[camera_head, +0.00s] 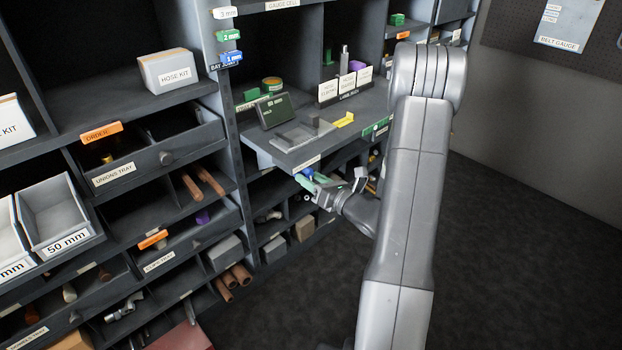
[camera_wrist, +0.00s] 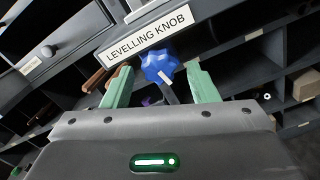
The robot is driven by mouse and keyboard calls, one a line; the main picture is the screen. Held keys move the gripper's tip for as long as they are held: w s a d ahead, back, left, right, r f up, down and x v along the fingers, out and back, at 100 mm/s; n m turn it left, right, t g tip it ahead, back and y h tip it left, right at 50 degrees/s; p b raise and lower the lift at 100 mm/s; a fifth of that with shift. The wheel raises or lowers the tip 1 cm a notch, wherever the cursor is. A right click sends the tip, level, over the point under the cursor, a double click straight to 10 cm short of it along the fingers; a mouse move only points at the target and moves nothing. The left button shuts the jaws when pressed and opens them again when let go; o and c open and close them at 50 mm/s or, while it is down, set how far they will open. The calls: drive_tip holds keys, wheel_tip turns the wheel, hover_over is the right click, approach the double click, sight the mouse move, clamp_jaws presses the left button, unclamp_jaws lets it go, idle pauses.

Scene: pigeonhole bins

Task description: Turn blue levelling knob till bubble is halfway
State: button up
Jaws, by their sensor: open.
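The blue levelling knob (camera_wrist: 160,66) shows in the wrist view under the shelf edge labelled LEVELLING KNOB (camera_wrist: 150,36). It is lobed, with a pale mark on its lower side. My gripper (camera_wrist: 163,80) has green fingers, one on each side of the knob, spread wider than it; I cannot tell whether either touches it. In the head view my gripper (camera_head: 315,182) is at the front edge of the gauge shelf, with a bit of the blue knob (camera_head: 308,172) showing. No bubble is readable in either view.
The projecting shelf (camera_head: 292,158) holds a grey plate device (camera_head: 303,132), a dark display (camera_head: 275,110) and a yellow piece (camera_head: 344,119). Drawers and bins with pipes fill the left, including the unions tray (camera_head: 150,163). Open floor (camera_head: 510,230) lies to the right.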

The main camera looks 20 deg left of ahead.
drive_tip(key=v, duration=1.3)
drive_tip(key=w+a+n+p, duration=0.1)
drive_tip(key=a+n, duration=0.1)
drive_tip(key=a, duration=0.2)
drive_tip(key=w+a+n, duration=0.2)
drive_tip(key=a, duration=0.2)
drive_tip(key=w+a+n+p, duration=0.1)
drive_tip(key=w+a+n, duration=0.1)
drive_tip(key=a+n, duration=0.1)
drive_tip(key=shift+p+x, duration=0.35)
drive_tip(key=shift+x, duration=0.45)
drive_tip(key=shift+s+f, duration=0.1)
drive_tip(key=c, duration=1)
